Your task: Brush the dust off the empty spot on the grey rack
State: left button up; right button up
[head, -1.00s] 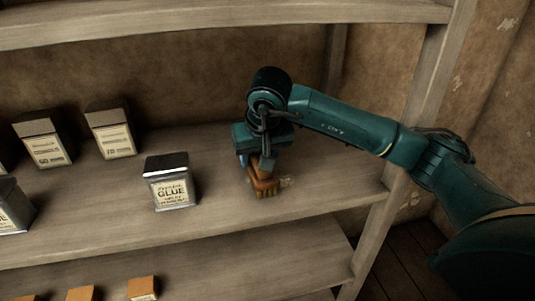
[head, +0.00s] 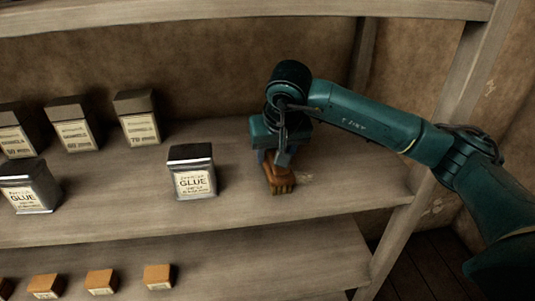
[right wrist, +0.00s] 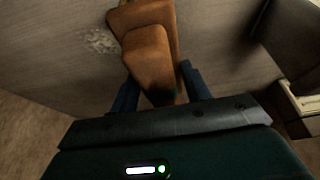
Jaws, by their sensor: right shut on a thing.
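My right gripper (head: 275,158) is shut on a brown wooden brush (head: 281,179), low over the middle shelf of the grey rack (head: 235,213). The brush (right wrist: 152,50) also shows between the blue fingers in the right wrist view. A pale dust patch (head: 305,177) lies on the bare shelf just right of the brush. In the right wrist view the dust (right wrist: 100,42) is left of the brush, close beside it. I cannot tell whether the brush touches the shelf. My left gripper is not in view.
A glue tin (head: 192,172) stands left of the brush, with another glue tin (head: 27,187) farther left. Several dark boxes (head: 137,118) stand behind them. Small orange boxes (head: 158,277) are on the shelf below. A rack post (head: 420,165) stands at the right.

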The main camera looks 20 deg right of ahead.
jog(key=shift+s+d+b, duration=0.25)
jog(key=shift+s+d, duration=0.05)
jog(key=shift+d, duration=1.05)
jog(key=shift+s+d+b, duration=0.3)
jog(key=shift+s+d, duration=0.05)
jog(key=shift+d, duration=0.95)
jog(key=shift+s+d+b, duration=0.25)
jog(key=shift+s+d, duration=0.05)
jog(key=shift+d, duration=1.05)
jog(key=shift+s+d, duration=0.1)
jog(key=shift+d, duration=0.15)
jog(key=shift+s, duration=0.1)
jog(key=shift+s+f, duration=0.1)
jog(key=shift+s, duration=0.05)
jog(key=shift+a, duration=0.55)
jog(key=shift+w+a, duration=0.3)
jog(key=shift+a, duration=0.7)
jog(key=shift+w+a, duration=0.25)
jog(key=shift+a, duration=0.75)
jog(key=shift+w+a, duration=0.3)
jog(key=shift+a, duration=0.7)
jog(key=shift+w+a, duration=0.2)
jog(key=shift+a, duration=0.75)
jog(key=shift+w+a, duration=0.2)
jog(key=shift+a, duration=0.75)
jog(key=shift+d, duration=0.1)
